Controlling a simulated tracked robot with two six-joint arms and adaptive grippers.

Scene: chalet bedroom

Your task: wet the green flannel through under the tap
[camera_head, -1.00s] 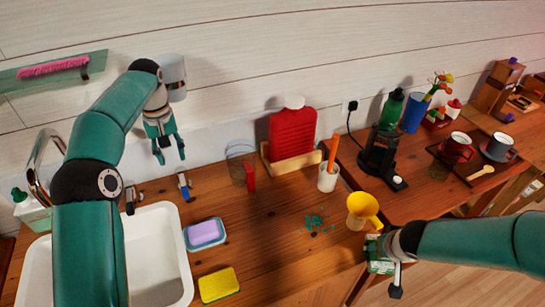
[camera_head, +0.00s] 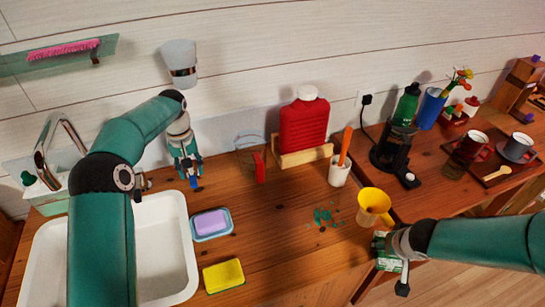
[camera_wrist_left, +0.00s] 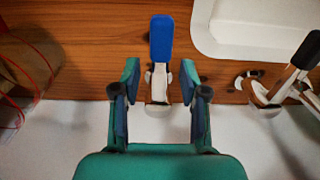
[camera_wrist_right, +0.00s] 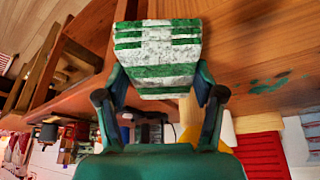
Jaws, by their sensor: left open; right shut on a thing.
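The green flannel, a green-and-white striped folded cloth (camera_wrist_right: 158,60), is pinched in my right gripper (camera_wrist_right: 160,90). My left gripper (camera_head: 188,170) is open, pointing down at the blue-handled tap lever (camera_head: 196,184) behind the sink. In the left wrist view the blue lever (camera_wrist_left: 161,40) lies centred ahead between the open fingers (camera_wrist_left: 160,78); contact is not clear. The curved metal tap spout (camera_head: 42,165) is at the sink's far left.
The white sink (camera_head: 180,262) is partly hidden by my left arm. A black-handled lever (camera_wrist_left: 305,52) is beside the blue one. A soap dish (camera_head: 211,224), yellow sponge (camera_head: 224,275), glass (camera_head: 250,155) and yellow jug (camera_head: 373,204) stand on the worktop (camera_head: 285,240).

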